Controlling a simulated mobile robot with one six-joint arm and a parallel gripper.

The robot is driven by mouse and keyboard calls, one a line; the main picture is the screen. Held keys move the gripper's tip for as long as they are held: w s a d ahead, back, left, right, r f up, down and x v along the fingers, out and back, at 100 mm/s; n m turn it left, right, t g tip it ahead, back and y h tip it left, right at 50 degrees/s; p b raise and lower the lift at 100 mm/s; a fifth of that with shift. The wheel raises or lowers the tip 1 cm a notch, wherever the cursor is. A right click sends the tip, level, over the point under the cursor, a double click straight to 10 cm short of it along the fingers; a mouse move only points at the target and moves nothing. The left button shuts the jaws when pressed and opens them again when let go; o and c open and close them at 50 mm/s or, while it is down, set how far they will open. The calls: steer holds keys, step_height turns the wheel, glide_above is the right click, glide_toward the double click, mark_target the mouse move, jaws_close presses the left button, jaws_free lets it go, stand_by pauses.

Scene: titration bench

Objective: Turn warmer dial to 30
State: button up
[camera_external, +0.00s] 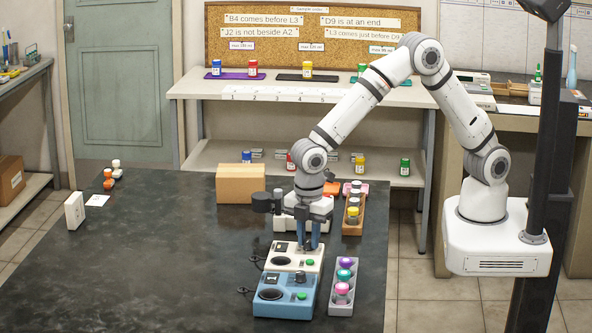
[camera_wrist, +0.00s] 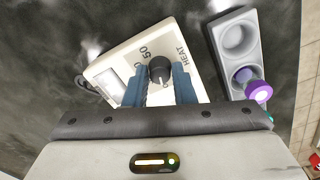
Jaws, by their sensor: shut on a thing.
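The warmer is a white box (camera_external: 283,258) on the dark table, behind a similar blue box. In the wrist view the white warmer (camera_wrist: 127,62) shows the printed words "HEAT" and "50" and a pale rectangular panel at its left. Its black dial (camera_wrist: 160,68) stands between my two blue fingers. My gripper (camera_wrist: 161,80) is shut on the dial, one finger on each side. In the external view my gripper (camera_external: 309,243) points straight down over the back right of the warmer, and the dial is hidden there. The fingers cover part of the scale, and the dial's setting cannot be read.
A blue box (camera_external: 285,293) with its own knob stands in front of the warmer. A grey rack (camera_external: 341,310) with coloured-capped bottles stands close at the right. A wooden rack (camera_external: 353,228) and a cardboard box (camera_external: 241,184) are behind. The table's left side is mostly clear.

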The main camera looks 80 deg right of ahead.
jaws_close()
steer(key=shift+m, duration=0.3)
steer(key=m+b, duration=0.1)
steer(key=m, duration=0.2)
steer(key=shift+m+b, duration=0.3)
steer(key=shift+b, duration=0.1)
steer(key=m+b, duration=0.1)
steer(key=m, duration=0.4)
steer(key=shift+m, duration=0.3)
steer(key=o, duration=0.8)
jaws_free()
steer(key=shift+o, duration=0.2)
steer(key=shift+r, duration=0.1)
